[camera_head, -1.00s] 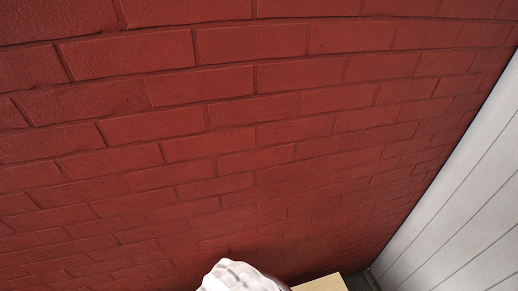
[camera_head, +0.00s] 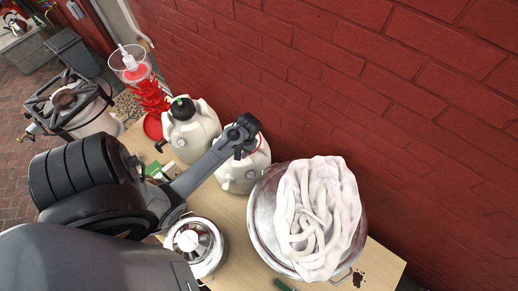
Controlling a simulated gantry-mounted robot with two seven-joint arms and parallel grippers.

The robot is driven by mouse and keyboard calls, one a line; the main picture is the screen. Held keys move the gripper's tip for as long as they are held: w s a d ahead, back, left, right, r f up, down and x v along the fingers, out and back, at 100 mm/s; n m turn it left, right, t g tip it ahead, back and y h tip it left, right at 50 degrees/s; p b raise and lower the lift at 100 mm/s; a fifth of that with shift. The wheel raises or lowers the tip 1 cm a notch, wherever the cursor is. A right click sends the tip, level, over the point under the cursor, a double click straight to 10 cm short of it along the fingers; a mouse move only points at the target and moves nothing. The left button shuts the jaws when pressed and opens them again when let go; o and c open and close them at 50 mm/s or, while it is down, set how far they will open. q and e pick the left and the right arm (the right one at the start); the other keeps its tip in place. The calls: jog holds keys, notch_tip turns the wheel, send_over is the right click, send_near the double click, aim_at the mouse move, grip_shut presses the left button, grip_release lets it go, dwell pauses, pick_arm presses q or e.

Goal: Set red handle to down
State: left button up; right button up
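My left arm comes in from the left, and its dark gripper (camera_head: 243,132) is over the top of a white jug (camera_head: 243,177) on a wooden table. Whether its fingers are open or shut is too small to tell. A thin red curved piece (camera_head: 261,143) shows beside the gripper at that jug's top; I cannot tell whether it is the red handle or how it is set. The gripper partly hides the jug's top. My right gripper is not in view.
A second white jug (camera_head: 194,131) with a black cap stands left of the gripper. A large metal pot (camera_head: 264,222) holding a white cloth bundle (camera_head: 316,215) stands right. A silver pot (camera_head: 207,252) is in front. A red brick wall (camera_head: 380,100) rises behind the table (camera_head: 235,262).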

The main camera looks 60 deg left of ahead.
pick_arm(q)
jog(key=w+a+r+n+t+b, duration=0.1)
jog(key=w+a+r+t+b, duration=0.15)
jog(key=w, duration=0.85)
jog(key=shift+h, duration=0.4)
jog(key=f, duration=1)
jog(key=shift+s+a, duration=0.25)
jog(key=shift+s, duration=0.05)
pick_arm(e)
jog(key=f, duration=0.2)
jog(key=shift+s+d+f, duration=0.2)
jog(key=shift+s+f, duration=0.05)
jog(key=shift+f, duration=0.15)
pick_arm(q)
grip_shut()
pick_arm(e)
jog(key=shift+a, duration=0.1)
pick_arm(q)
jog(key=shift+r, duration=0.1)
